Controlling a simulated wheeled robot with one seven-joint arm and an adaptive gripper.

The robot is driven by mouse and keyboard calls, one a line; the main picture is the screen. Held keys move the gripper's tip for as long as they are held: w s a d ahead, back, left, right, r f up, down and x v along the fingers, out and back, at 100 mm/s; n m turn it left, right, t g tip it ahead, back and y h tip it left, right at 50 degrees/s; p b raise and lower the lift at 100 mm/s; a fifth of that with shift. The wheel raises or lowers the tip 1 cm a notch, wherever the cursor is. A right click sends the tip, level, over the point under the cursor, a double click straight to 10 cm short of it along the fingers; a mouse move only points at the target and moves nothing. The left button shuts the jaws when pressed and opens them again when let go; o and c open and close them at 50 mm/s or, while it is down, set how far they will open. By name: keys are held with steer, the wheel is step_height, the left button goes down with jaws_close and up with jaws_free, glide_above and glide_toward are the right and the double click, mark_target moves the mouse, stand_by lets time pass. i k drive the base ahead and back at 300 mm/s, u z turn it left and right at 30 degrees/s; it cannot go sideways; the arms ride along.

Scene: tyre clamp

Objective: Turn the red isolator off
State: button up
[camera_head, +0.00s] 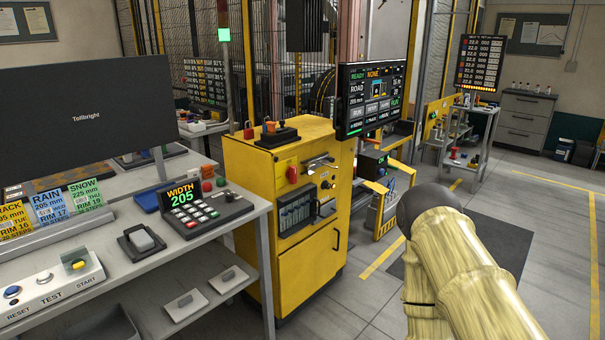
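The red isolator (292,174) is a small red handle on the front of the yellow cabinet (310,276), at the upper left of its panel. It looks roughly upright, but it is too small to read its markings or tell its setting for sure. My arm comes in from the lower right, well to the right of the cabinet. Its fingers do not show, so I cannot tell what they do. Nothing of mine touches the isolator.
A grey workbench (100,245) with a width keypad (188,208) stands left of the cabinet. A screen (371,95) hangs at the cabinet's right. A lever box (276,136) sits on the cabinet. The floor (365,310) in front of the cabinet's right side is clear.

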mark_target(291, 174)
steer(key=k, duration=0.6)
steer(key=u, duration=0.55)
steer(key=i, duration=1.8)
steer(key=z, duration=0.3)
